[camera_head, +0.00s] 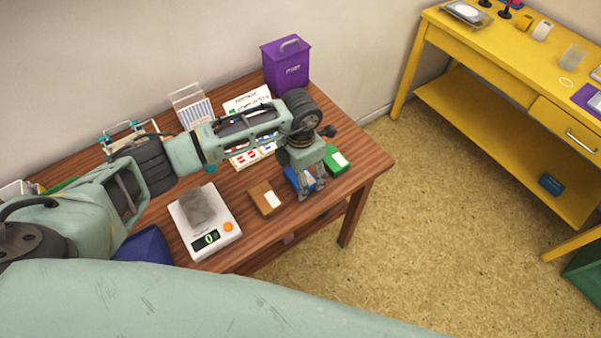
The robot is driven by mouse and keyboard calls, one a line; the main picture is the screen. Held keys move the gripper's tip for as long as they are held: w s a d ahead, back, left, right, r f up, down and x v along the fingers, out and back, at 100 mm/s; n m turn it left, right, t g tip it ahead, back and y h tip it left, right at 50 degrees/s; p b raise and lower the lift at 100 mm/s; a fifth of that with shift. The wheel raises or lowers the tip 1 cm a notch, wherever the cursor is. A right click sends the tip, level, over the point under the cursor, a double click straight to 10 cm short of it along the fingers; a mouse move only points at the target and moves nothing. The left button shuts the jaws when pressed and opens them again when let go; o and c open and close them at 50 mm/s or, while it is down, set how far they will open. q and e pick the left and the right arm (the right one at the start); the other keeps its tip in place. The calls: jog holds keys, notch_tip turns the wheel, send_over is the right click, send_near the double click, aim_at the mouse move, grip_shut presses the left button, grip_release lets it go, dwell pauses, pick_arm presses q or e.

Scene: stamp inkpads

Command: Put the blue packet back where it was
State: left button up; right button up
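The blue packet (295,176) is at the right end of the brown wooden table, between a brown packet (264,198) and a green packet (337,160). My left gripper (308,192) points down right over the blue packet, its fingers around it and hiding much of it. I cannot tell whether the fingers are closed on the packet or whether it touches the table. My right gripper is out of view.
A white scale (218,242) reading 0 with a grey block (198,204) stands left of the brown packet. A purple box (287,66) and cards stand at the back. A yellow table (470,52) is at right, with a small dark blue box (551,184) on its lower shelf.

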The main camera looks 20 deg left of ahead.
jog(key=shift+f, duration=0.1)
pick_arm(q)
jog(key=shift+f, duration=0.2)
jog(key=o, duration=1.3)
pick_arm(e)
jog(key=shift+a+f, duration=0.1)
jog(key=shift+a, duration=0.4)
pick_arm(q)
jog(key=shift+r, duration=0.15)
jog(key=shift+r, duration=0.2)
jog(key=shift+r+b, duration=0.85)
jog(key=shift+r, duration=5.05)
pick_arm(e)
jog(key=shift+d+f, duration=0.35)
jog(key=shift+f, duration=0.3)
